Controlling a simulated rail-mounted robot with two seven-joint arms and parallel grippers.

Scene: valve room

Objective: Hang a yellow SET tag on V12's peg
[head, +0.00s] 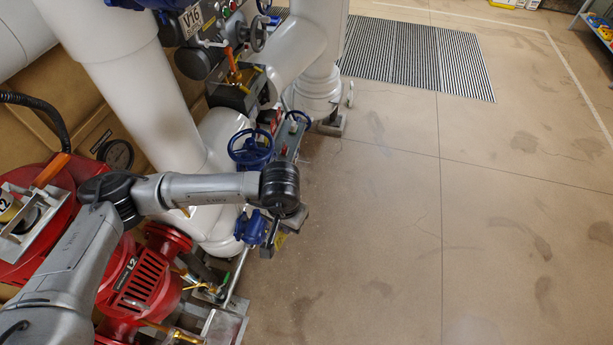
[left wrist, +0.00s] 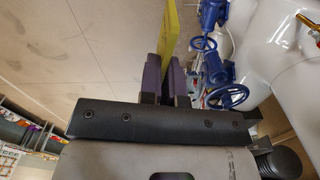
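In the left wrist view, the two dark fingers of my left gripper (left wrist: 164,80) are closed on a yellow tag (left wrist: 169,35), which sticks out beyond the fingertips. No lettering on the tag can be read. My right gripper is out of view.
Large white pipes (head: 125,85) and a red pump (head: 140,280) crowd the left. A dark valve unit with a label plate (head: 191,20) stands at the top. A floor grating (head: 415,55) lies at the back. The concrete floor (head: 450,220) on the right is clear.

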